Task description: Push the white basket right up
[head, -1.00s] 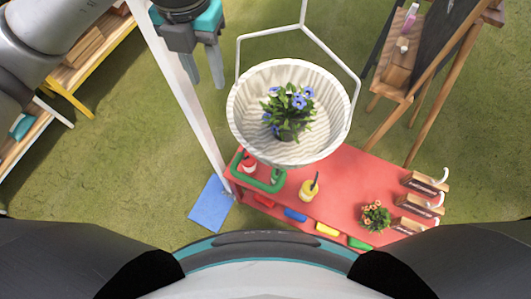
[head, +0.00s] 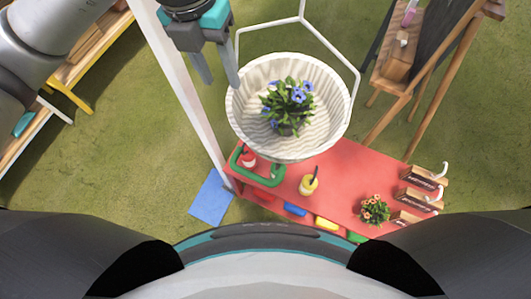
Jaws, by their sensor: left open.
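The white basket (head: 318,137) hangs in the middle of the head view from thin white rods, above the red table. A potted plant with blue flowers (head: 288,103) sits inside it. My left gripper (head: 217,80) is open and empty at the upper left of the basket. Its right finger is close to the basket's left rim in the picture; I cannot tell whether they touch. My right gripper is not in view.
A white post (head: 187,95) stands left of the basket. A wooden easel (head: 440,75) stands right. Green floor lies between.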

